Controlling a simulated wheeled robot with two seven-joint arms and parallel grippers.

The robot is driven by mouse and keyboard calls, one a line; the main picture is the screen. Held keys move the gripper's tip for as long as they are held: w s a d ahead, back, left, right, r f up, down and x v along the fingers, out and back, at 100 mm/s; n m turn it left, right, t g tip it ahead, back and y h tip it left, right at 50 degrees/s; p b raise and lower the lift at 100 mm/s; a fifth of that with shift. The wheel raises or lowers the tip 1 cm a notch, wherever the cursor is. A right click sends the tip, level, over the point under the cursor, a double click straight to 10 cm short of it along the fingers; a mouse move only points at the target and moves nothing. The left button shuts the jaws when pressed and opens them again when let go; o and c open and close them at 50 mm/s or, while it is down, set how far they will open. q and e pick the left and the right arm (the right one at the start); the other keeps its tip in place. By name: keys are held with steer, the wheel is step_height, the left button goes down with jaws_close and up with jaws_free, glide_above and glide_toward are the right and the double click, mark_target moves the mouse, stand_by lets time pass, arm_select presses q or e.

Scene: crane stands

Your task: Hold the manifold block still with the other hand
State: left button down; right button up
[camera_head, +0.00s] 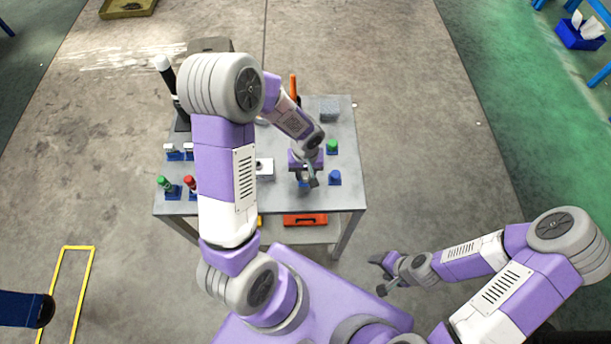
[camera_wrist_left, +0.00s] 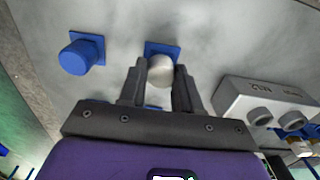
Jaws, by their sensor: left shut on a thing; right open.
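The manifold block (camera_head: 264,169) is a pale grey block on the grey table, left of my left gripper (camera_head: 309,181). In the left wrist view the block (camera_wrist_left: 250,97) lies to the right, apart from the fingers, with round ports on its near side. My left gripper (camera_wrist_left: 158,88) points down and is shut on a small white round-topped piece (camera_wrist_left: 161,68) at a blue square holder (camera_wrist_left: 160,47). Whether the piece still sits in the holder I cannot tell. My right gripper (camera_head: 384,277) is open and empty, low beyond the table's front right corner, far from the block.
A green-topped piece (camera_head: 332,147) and a blue holder (camera_head: 334,178) stand right of my left gripper. Green (camera_head: 164,183) and red (camera_head: 189,183) pieces stand at the left. A grey block (camera_head: 329,110) is at the back. An orange-red case (camera_head: 305,219) lies on the lower shelf.

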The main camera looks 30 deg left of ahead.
mark_target(306, 174)
arm_select(q)
steer(key=shift+r+p, duration=1.15)
steer(key=shift+r, duration=0.75)
